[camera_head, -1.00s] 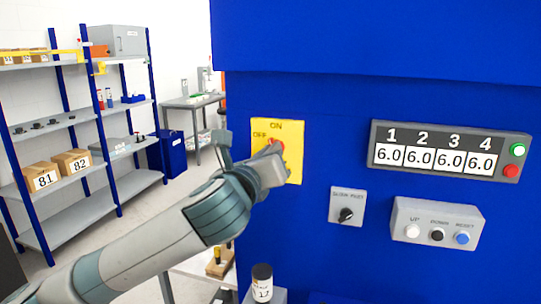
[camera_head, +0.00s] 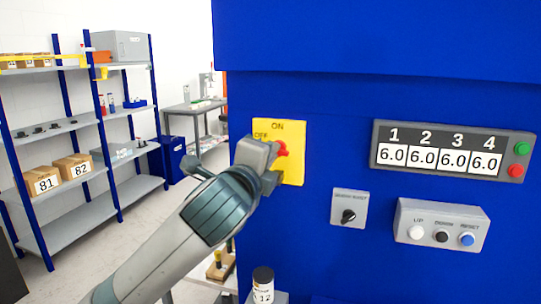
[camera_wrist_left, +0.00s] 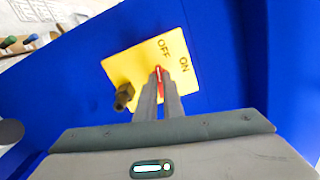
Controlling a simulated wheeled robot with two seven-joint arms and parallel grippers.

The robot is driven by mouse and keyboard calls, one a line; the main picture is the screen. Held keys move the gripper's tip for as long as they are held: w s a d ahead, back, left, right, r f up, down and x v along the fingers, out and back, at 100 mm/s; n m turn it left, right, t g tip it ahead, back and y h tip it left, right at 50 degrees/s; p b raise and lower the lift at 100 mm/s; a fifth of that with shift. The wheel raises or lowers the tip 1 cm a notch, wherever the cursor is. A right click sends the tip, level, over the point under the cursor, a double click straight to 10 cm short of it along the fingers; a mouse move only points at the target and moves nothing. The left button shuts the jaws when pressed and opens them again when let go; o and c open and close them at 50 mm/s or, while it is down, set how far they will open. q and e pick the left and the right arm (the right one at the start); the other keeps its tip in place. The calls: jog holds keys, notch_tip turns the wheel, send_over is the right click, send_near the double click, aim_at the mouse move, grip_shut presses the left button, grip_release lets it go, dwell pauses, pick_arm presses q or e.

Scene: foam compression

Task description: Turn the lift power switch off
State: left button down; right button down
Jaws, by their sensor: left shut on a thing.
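The lift power switch is a yellow plate (camera_head: 293,172) with ON and OFF labels and a red handle (camera_head: 282,149) on a blue machine panel. My left gripper (camera_head: 272,158) is at the plate from the left and covers part of it. In the left wrist view its two fingers (camera_wrist_left: 160,98) are closed around the red handle (camera_wrist_left: 158,72), whose visible tip points towards the OFF label. The handle's lower part is hidden between the fingers. My right gripper is not in view.
To the right are a display (camera_head: 450,153) reading 6.0 in each window, a dark selector knob (camera_head: 348,216) and a button box (camera_head: 441,222). A dark stub (camera_wrist_left: 124,96) stands at the plate's edge. A black-capped bottle (camera_head: 263,284) stands below; shelves (camera_head: 60,215) stand left.

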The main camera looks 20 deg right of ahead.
pick_arm(q)
jog(key=shift+n, duration=1.3)
jog(key=c, duration=1.9)
grip_release()
jog(key=shift+w, duration=0.1)
jog(key=shift+f, duration=0.1)
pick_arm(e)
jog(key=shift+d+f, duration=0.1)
